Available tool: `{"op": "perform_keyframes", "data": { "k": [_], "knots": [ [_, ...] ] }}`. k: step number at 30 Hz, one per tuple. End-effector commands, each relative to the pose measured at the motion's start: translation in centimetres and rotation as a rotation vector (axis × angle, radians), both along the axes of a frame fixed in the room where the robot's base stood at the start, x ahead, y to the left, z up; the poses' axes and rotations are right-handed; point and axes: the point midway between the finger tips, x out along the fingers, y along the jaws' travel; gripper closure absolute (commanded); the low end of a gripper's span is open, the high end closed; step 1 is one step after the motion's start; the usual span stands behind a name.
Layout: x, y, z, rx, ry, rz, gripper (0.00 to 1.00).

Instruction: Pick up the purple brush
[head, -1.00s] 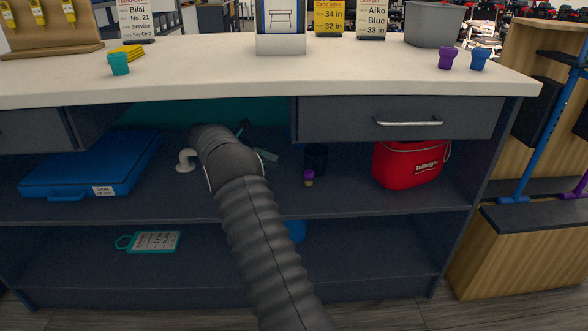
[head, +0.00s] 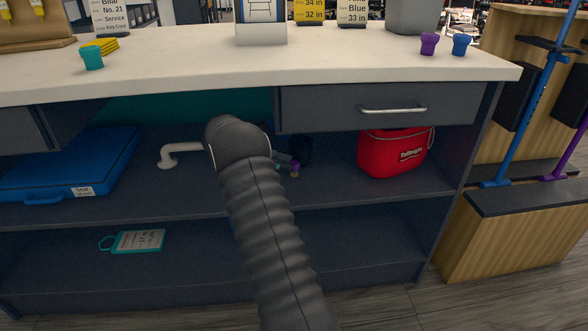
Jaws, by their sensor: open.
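The purple brush (head: 294,167) shows as a small purple piece with a tan lower end on the upper shelf of the counter, in front of a dark cup. Only a small part of it is seen. My gripper (head: 284,160) is mostly hidden behind my dark ribbed arm. A grey-teal part, apparently a finger, shows just left of the brush and very close to it. I cannot tell whether they touch. The gripper is open, and the brush rests on the shelf.
The dark cup (head: 301,150) stands just behind the brush. A red bag (head: 385,157) is to the right, under a closed drawer (head: 385,108). A white bent pipe (head: 172,155) and a blue case (head: 75,165) are to the left. The counter top (head: 220,65) overhangs the shelf.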

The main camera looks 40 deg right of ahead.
Motion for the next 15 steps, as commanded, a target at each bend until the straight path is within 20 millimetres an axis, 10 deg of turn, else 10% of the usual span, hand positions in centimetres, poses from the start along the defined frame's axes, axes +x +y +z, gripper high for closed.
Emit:
{"op": "perform_keyframes", "data": {
  "k": [13, 15],
  "knots": [
    [-1.7, -2.4, -1.1, 0.001, -0.001, 0.0, 0.59],
    [-1.7, -2.4, -1.1, 0.001, -0.001, 0.0, 0.71]
  ]
}}
